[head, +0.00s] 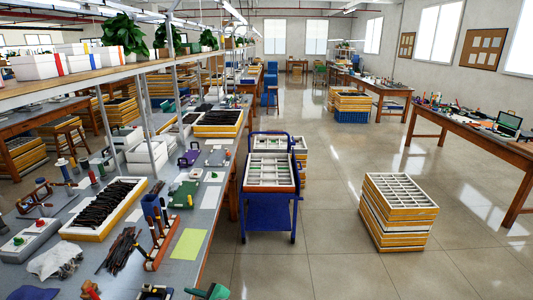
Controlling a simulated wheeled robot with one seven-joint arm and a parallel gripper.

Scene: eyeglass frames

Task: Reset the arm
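No part of my arm or my gripper shows in the head view. A long workbench (215,215) runs along the left side. On it a white tray (70,234) holds many dark eyeglass frames (105,203). A loose pile of dark frame parts (119,250) lies on the bench in front of the tray. Another yellow-edged tray (217,131) with dark frames stands farther back on the bench.
A blue cart (268,211) with a compartment tray stands beside the bench. A stack of yellow and white trays (397,215) sits on the floor to the right. A table (476,139) with a laptop (508,124) stands at the right. The floor (335,185) between cart and stack is clear.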

